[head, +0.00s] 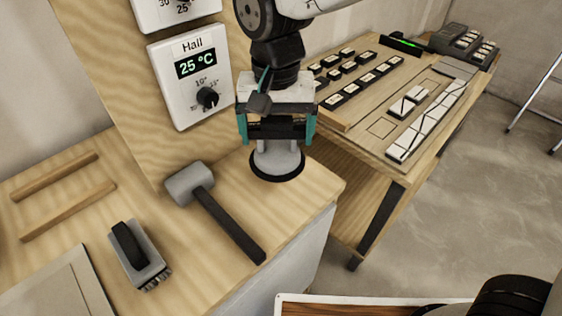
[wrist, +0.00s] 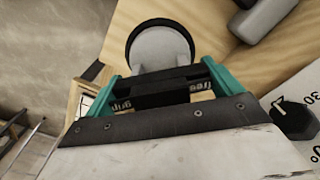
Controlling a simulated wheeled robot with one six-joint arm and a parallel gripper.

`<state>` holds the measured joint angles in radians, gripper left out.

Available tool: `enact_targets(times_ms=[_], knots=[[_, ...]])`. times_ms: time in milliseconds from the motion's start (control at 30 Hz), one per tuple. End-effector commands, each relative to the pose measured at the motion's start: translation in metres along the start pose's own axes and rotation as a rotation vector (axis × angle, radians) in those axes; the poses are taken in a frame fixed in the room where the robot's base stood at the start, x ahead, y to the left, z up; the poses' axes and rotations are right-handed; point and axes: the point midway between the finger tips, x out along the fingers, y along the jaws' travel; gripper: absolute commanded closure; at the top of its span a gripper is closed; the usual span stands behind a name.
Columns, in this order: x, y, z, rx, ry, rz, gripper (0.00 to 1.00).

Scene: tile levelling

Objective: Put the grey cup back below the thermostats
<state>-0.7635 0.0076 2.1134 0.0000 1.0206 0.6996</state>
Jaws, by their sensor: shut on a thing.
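The grey cup (head: 277,162), a suction cup with a black rim, is upright at the right end of the wooden bench. My gripper (head: 277,140) is above it, shut on its upper part, with teal fingers on either side. In the wrist view the cup (wrist: 160,46) shows just beyond the fingers (wrist: 162,84). The rim looks at or very near the bench top; I cannot tell whether it touches. The Hall thermostat (head: 191,76), reading 25 °C, is on the upright board left of my gripper. A second thermostat (head: 178,8) is partly cut off above it.
A mallet (head: 215,208) lies just left of the cup. A brush (head: 138,255), two wooden sticks (head: 68,192) and a grey tile (head: 60,290) lie further left. A tile table (head: 395,100) stands at the right, with a gap from the bench.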

Motion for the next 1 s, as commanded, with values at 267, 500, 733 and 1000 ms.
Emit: enact_targets(times_ms=[267, 500, 733, 1000], knots=[[0.038, 0.006, -0.003, 0.011, 0.0, 0.0, 0.36], [0.065, 0.006, -0.002, 0.01, -0.002, 0.002, 0.36], [0.075, 0.004, -0.002, 0.008, 0.001, -0.001, 0.36], [0.079, 0.004, -0.002, 0.007, 0.0, 0.0, 0.01]])
